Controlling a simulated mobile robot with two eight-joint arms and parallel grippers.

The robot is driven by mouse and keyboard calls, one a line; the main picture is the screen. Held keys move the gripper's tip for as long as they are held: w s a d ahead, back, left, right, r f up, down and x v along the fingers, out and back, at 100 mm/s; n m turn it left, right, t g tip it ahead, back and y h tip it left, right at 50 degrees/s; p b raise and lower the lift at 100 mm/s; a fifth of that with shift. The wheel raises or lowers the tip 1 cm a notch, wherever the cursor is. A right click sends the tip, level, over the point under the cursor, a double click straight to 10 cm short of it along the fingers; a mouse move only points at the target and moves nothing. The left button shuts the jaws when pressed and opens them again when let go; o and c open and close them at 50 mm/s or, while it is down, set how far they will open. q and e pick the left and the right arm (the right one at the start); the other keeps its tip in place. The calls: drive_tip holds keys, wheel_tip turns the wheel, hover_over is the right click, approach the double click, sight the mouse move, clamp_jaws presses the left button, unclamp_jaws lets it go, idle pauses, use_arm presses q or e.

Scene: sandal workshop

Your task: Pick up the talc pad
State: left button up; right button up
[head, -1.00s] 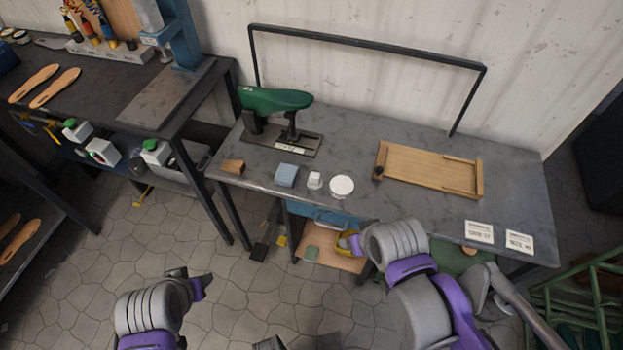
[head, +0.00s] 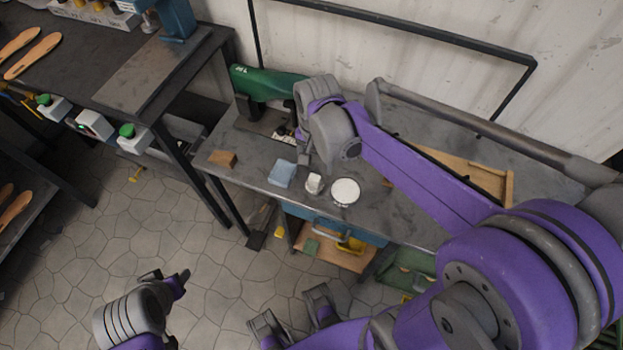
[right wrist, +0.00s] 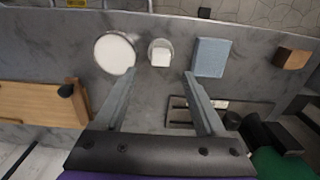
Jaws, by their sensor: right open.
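The talc pad appears to be the small white piece (head: 314,183) with a blocky top, standing on the grey bench. It also shows in the right wrist view (right wrist: 160,53), with a round base under a square top. My right gripper (right wrist: 160,74) is open and empty, above the bench. In the right wrist view the pad lies just beyond and between its two fingertips, apart from both. In the head view my right arm hides most of that gripper. My left arm is low at the left, over the floor; its gripper (head: 172,281) shows only in part.
A round white-filled dish (right wrist: 115,53) stands close beside the pad, and a blue block (right wrist: 210,57) on its other side. A brown block (head: 222,158) is farther left. A green form on a stand (head: 262,83) is behind. A wooden tray (right wrist: 38,104) lies across the bench.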

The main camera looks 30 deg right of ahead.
sight(315, 178)
wheel_tip(315, 178, down, 8)
drive_tip(key=shift+a+f+b, duration=0.1)
drive_tip(key=shift+f+b, duration=0.05)
drive_tip(key=shift+b, duration=0.35)
clamp_jaws()
